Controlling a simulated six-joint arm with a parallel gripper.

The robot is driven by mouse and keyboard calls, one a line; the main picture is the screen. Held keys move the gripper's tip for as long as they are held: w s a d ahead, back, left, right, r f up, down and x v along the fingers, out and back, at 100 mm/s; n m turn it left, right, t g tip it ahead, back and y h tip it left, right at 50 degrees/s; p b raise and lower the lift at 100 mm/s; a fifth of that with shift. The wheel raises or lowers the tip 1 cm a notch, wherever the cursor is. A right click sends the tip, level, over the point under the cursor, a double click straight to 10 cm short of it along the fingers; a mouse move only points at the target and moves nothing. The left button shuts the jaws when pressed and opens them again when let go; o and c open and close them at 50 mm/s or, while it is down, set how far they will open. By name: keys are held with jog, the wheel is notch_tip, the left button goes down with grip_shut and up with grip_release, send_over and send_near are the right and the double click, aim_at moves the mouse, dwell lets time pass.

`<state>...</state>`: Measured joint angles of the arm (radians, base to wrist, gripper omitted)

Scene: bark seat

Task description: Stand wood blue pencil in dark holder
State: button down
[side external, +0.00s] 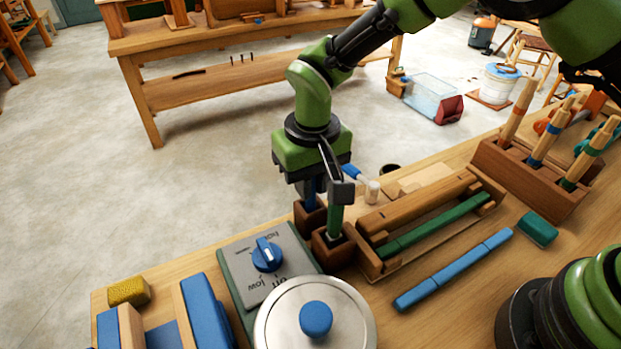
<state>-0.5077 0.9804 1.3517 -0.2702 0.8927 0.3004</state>
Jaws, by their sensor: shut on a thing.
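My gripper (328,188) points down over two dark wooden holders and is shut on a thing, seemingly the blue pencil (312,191). The pencil's upper part is hidden by my gripper. Its lower end is at the mouth of the rear dark holder (309,222); I cannot tell how deep it sits. The front dark holder (333,250) has an upright green stick (335,220) in it, just below the near finger.
A wooden frame with a green bar (437,226) stands right of the holders. A blue pen (455,269) and green block (538,229) lie nearby. A switch panel (250,290) and round metal lid (345,300) are in front. A wooden rack (530,180) holds banded sticks.

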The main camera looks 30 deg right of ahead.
jog(key=shift+f, duration=0.3)
jog(key=c, duration=0.7)
grip_release()
jog(key=shift+r, duration=3.45)
